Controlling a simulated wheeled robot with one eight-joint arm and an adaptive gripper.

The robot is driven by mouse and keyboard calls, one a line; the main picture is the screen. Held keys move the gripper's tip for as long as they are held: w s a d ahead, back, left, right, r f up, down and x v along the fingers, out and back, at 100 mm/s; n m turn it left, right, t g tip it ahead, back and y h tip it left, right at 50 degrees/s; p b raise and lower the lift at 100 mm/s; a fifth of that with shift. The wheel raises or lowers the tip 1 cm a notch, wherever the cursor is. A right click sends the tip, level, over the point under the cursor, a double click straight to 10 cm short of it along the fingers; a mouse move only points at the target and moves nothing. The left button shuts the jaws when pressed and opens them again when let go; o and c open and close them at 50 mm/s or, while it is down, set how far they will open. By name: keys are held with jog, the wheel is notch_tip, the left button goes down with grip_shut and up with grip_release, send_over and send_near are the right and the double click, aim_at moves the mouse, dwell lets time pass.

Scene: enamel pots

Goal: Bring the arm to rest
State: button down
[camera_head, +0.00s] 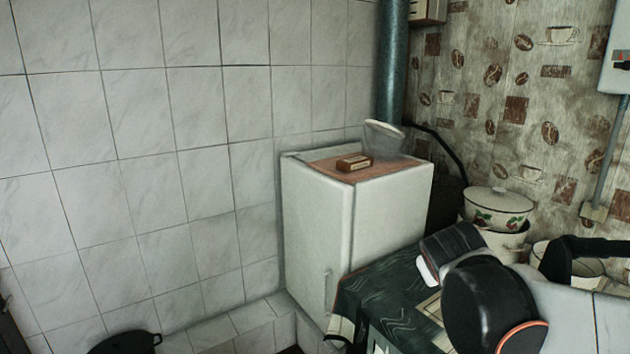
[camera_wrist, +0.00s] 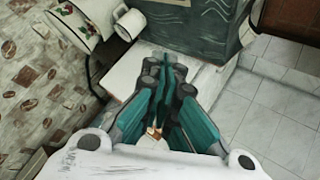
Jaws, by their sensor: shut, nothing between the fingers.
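My gripper (camera_wrist: 165,68) shows in the wrist view with its teal and dark fingers drawn together, shut and empty. It points toward the top of that view, over a pale flat surface (camera_wrist: 115,90) and close to a dark green cloth-covered side (camera_wrist: 200,22). I cannot tell whether the fingertips touch anything. In the head view my black and white arm spans the lower right, in front of the table with the dark green cloth (camera_head: 385,290). The gripper's fingers cannot be made out in the head view.
A white fridge (camera_head: 318,235) holds a small brown box (camera_head: 354,163) and a clear container (camera_head: 383,138). A lidded enamel pot with berries (camera_head: 497,209) stands behind my arm, and a white pot (camera_head: 587,268) is partly hidden by it. A dark pan (camera_head: 125,343) sits low left.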

jog(key=s+a+f+m+g+y, duration=0.1)
jog(key=s+a+f+y, duration=0.1)
jog(key=s, duration=0.8)
jog(key=s+a+f+m+g+y, duration=0.1)
jog(key=s+a+f, duration=0.2)
jog(key=s, duration=0.7)
jog(key=shift+s+a+m+y, duration=0.25)
jog(key=shift+m+y, duration=0.15)
jog(key=shift+f, duration=0.1)
